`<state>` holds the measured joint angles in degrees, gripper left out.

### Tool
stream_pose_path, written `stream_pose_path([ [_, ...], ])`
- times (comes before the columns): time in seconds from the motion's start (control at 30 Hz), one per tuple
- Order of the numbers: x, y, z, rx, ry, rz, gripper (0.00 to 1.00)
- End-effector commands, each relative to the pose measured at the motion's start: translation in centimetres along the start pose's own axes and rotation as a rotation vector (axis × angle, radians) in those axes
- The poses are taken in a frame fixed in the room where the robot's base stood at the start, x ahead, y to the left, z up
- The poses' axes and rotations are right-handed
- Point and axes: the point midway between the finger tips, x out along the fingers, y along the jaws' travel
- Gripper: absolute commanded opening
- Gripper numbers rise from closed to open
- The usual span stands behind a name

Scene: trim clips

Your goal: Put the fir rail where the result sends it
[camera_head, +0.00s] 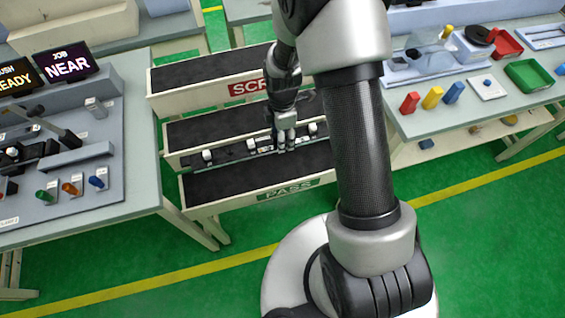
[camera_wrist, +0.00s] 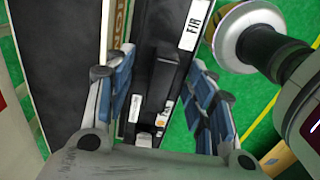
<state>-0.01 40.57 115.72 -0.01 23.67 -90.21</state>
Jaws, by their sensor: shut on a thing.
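My gripper (camera_head: 286,142) is shut on the dark fir rail (camera_head: 232,153), which lies crosswise between the fingers with several white clips along it. In the wrist view the rail (camera_wrist: 165,75) runs away between the blue finger pads (camera_wrist: 160,100) and bears a white FIR label. In the head view it shows over the front edge of the middle tray (camera_head: 195,130), above the tray marked PASS (camera_head: 225,205). I cannot tell whether it touches either. The top tray (camera_head: 190,101) has a red label, partly hidden by my arm, reading SCR.
A right bench (camera_head: 430,125) holds coloured blocks (camera_head: 432,97), a green bin (camera_head: 528,75) and a red bin (camera_head: 505,42). The dark tray floors look empty where visible.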

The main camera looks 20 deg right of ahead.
Motion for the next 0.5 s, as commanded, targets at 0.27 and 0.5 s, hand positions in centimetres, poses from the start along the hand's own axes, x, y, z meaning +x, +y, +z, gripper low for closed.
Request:
stream_pose_path([
  [0.27, 8.2, -0.1, 0.0, 0.003, 0.000, -0.004, 0.16],
  [0.5, 12.1, 0.1, 0.0, 0.004, 0.000, 0.000, 0.16],
])
